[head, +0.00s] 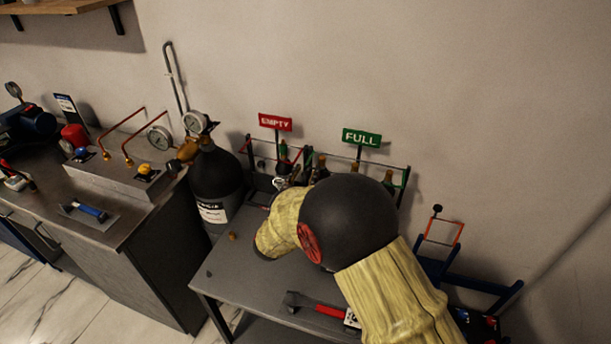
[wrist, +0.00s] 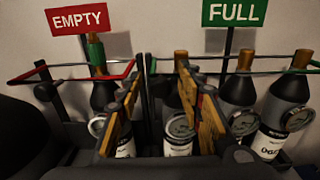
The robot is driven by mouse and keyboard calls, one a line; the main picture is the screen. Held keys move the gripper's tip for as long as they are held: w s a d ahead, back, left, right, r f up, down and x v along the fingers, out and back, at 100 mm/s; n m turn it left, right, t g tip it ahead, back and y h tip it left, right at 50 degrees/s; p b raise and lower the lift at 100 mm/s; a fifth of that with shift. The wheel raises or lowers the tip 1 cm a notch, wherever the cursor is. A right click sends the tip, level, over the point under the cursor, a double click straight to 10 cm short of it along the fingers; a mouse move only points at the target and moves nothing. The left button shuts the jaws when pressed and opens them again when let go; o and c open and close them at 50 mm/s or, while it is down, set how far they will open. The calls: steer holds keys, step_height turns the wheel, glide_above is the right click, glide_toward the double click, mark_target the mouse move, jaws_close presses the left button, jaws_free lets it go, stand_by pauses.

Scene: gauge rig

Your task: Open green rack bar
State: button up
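The green rack bar (wrist: 315,64) is in the wrist view below the green FULL sign (wrist: 234,12). Its green ends show at the left and right of that bay, and my right finger hides part of its span. In the head view, a green end (head: 405,178) shows at the right of the rack. My gripper (wrist: 158,85) is open, its two yellow-padded fingers apart, with a dark cylinder and a gauge visible between or behind them. I cannot tell whether a finger touches the bar. In the head view my arm hides the gripper.
The red bar (wrist: 70,76) and EMPTY sign (wrist: 77,18) are on the left. Several dark cylinders with gauges stand in the rack. A large black cylinder (head: 216,175) stands left of the grey table (head: 235,275). A red-handled tool (head: 328,310) lies at the table's front.

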steer(key=c, duration=0.3)
jaws_close()
stand_by(0.7)
